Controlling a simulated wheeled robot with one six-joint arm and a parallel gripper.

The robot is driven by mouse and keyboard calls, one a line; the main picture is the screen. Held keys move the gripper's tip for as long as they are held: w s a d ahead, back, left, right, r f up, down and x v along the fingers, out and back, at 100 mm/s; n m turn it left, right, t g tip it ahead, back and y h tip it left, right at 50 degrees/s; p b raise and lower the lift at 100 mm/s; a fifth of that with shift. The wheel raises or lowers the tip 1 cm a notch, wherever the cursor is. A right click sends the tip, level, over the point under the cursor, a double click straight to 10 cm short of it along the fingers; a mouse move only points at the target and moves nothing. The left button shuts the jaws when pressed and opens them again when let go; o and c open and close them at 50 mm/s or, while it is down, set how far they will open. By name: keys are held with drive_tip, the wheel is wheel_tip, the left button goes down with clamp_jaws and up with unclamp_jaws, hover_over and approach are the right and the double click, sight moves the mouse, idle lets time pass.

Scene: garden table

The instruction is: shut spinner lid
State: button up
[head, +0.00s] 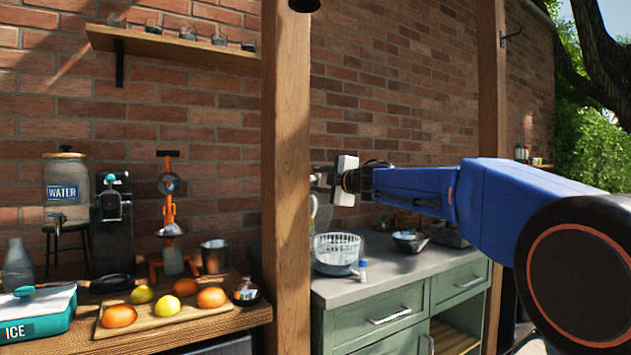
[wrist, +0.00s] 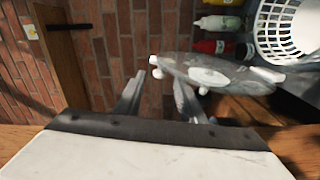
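The salad spinner stands on the grey counter in the head view, a pale slotted basket (head: 337,248) in a grey bowl. The basket also shows at the upper right of the wrist view (wrist: 291,35). In the wrist view a round, see-through lid (wrist: 215,74) with white knobs on its edge is tilted, away from the basket opening. My gripper (wrist: 158,88) has its fingers apart with brick wall showing between them. The right finger overlaps the lid's near edge; I cannot tell whether they touch. In the head view the fingertips are hidden by the wooden post.
The wooden post (head: 286,150) stands left of my gripper. A blue-capped shaker (head: 363,271) is beside the spinner, and a dark bowl (head: 410,241) is to its right. Several bottles, one white (wrist: 217,24), line the wall. A wooden table at left holds fruit on a board (head: 170,319).

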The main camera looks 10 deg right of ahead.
drive_tip(key=shift+x, duration=1.2)
clamp_jaws()
